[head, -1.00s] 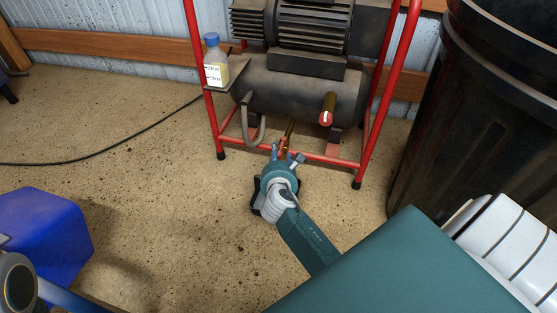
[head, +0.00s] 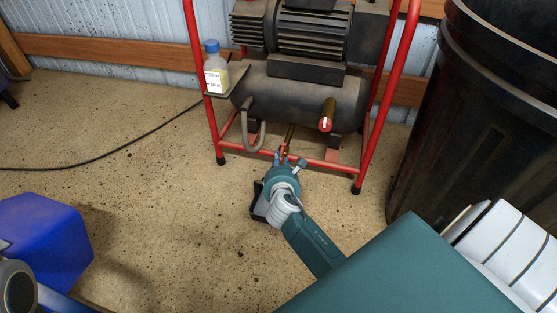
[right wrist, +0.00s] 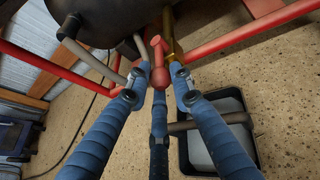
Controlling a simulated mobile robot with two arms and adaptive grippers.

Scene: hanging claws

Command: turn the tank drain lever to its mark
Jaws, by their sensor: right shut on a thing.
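The tank drain lever (right wrist: 158,62) is a small red handle with a rounded end, on a brass pipe (right wrist: 170,38) below the dark compressor tank (head: 285,97). My right gripper (right wrist: 157,80) is shut on the lever, with its blue fingers on either side of it. In the head view my right gripper (head: 289,161) is at the frame's low red bar, and only a bit of the lever (head: 284,152) shows. I cannot make out the mark. My left gripper is not in view.
The red tube frame (head: 374,110) stands around the tank. A black tray (right wrist: 253,150) lies on the floor under my right gripper. A bottle (head: 215,72) stands on a side shelf. A black bin (head: 475,110) is at right, a blue box (head: 45,235) at lower left.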

